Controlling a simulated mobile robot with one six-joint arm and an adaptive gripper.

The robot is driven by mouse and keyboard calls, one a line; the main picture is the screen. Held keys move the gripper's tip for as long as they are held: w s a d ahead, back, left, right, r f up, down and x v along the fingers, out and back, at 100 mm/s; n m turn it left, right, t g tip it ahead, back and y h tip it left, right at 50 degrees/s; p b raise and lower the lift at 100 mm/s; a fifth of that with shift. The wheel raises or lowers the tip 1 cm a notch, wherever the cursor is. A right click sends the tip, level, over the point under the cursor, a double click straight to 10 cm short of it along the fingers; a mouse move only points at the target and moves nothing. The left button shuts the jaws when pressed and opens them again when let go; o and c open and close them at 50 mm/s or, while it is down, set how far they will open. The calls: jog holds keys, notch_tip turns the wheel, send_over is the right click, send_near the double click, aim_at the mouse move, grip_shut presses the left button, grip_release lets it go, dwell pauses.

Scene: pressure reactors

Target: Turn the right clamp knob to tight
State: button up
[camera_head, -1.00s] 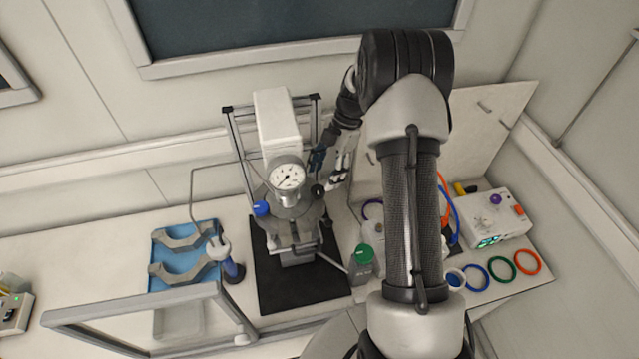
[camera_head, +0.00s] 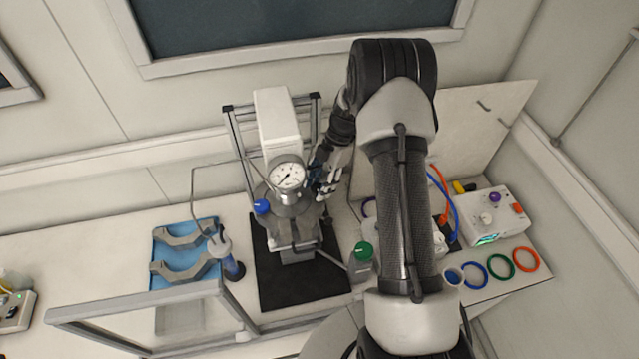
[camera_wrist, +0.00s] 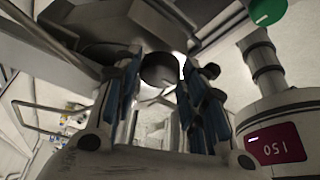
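The reactor vessel (camera_head: 290,222) with its round pressure gauge (camera_head: 287,175) stands on a black mat (camera_head: 272,282). A blue knob (camera_head: 262,207) is on its left side. My gripper (camera_head: 322,188) is at the vessel's right side and hides the right clamp knob in the head view. In the wrist view, a dark round knob (camera_wrist: 160,70) shows between the fingertips of my gripper (camera_wrist: 163,75). The blue-padded fingers are apart, one on each side of it, with narrow gaps visible. Whether either finger touches the knob is unclear.
A green-capped bottle (camera_head: 362,262) stands right of the mat, below my arm. A blue tray (camera_head: 162,250) with grey clamp halves (camera_head: 180,268) is at left. Coloured rings (camera_head: 501,266) and a white control box (camera_head: 490,215) are at right. A frame panel (camera_head: 140,303) crosses the front left.

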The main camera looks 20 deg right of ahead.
jog(key=c, duration=0.6)
jog(key=shift+o, duration=0.2)
